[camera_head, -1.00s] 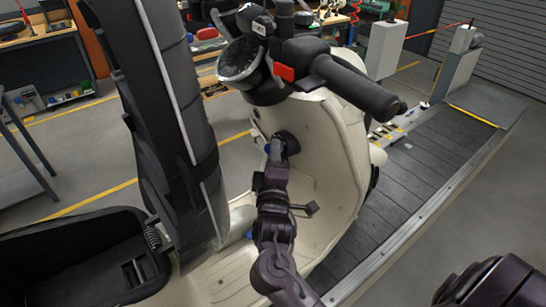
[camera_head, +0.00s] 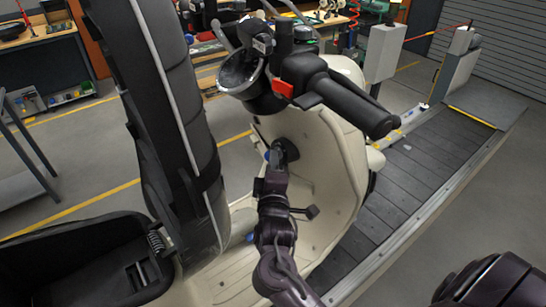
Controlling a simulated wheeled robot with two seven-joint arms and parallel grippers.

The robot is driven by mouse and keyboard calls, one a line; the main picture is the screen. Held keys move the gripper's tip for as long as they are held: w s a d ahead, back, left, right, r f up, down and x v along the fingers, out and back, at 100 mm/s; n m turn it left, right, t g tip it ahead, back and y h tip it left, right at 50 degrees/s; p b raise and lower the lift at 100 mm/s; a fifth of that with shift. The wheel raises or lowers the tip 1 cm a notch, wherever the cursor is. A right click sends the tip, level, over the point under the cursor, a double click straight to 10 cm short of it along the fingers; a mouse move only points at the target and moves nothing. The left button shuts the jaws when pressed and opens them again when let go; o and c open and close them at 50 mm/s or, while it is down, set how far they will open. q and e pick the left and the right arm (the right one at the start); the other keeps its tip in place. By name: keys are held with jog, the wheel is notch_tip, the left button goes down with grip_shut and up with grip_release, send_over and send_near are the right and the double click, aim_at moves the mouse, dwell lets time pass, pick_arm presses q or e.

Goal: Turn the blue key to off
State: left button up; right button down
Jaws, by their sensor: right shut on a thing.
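A cream scooter (camera_head: 335,150) stands in front of me with its black seat (camera_head: 165,110) tipped up. A round dark lock housing (camera_head: 291,150) sits on the inner side of its leg shield. My right gripper (camera_head: 279,152) reaches up to this housing and is shut. A small bit of blue, the key (camera_head: 267,155), shows beside the fingertips. The jaws hide most of the key, so its turned angle cannot be read. My left gripper is not in view.
The black handlebar grip (camera_head: 355,105) with a red switch juts out above my right gripper. The open storage bin (camera_head: 75,265) lies at lower left. The slat conveyor (camera_head: 425,165) runs along the right, with a grey post (camera_head: 384,50) behind.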

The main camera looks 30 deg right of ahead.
jog(key=shift+r+n+g+y+p, duration=0.15)
jog(key=shift+n+g+y+p, duration=0.35)
jog(key=shift+n+g, duration=0.1)
jog(key=c, duration=1.5)
grip_release()
jog(key=shift+o, duration=0.2)
jog(key=b+v, duration=0.2)
jog(key=v, duration=0.5)
jog(key=shift+s+a+b, duration=0.15)
jog(key=shift+s+b, duration=0.2)
jog(key=shift+s, duration=0.05)
